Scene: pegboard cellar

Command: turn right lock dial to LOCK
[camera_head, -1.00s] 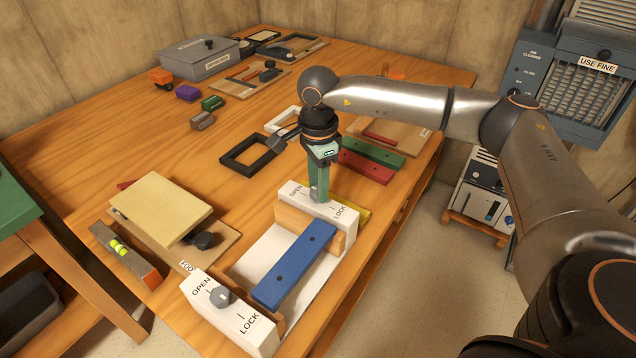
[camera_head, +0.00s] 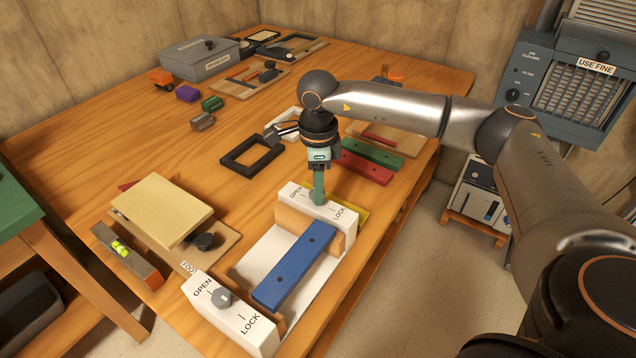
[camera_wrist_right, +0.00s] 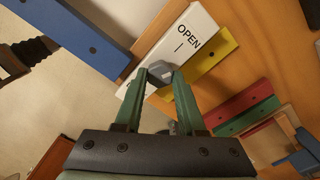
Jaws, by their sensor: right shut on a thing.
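The right lock dial (camera_head: 313,198) is a small grey knob on the far white block (camera_head: 330,206), between its OPEN and LOCK labels. My right gripper (camera_head: 317,194) points down over it and is shut on the dial. In the right wrist view the fingertips (camera_wrist_right: 159,77) sit on either side of the grey dial (camera_wrist_right: 160,70), with OPEN beside it. The fingers partly cover the dial, and I cannot tell which label it points to. The near white block (camera_head: 232,315) carries another grey dial (camera_head: 222,298). My left gripper is not in view.
A blue bar (camera_head: 296,265) lies between the two white blocks. A yellow bar (camera_head: 356,214) lies behind the far block, with red (camera_head: 362,168) and green bars beyond. A black frame (camera_head: 251,156) lies left of my gripper. The table's right edge is close by.

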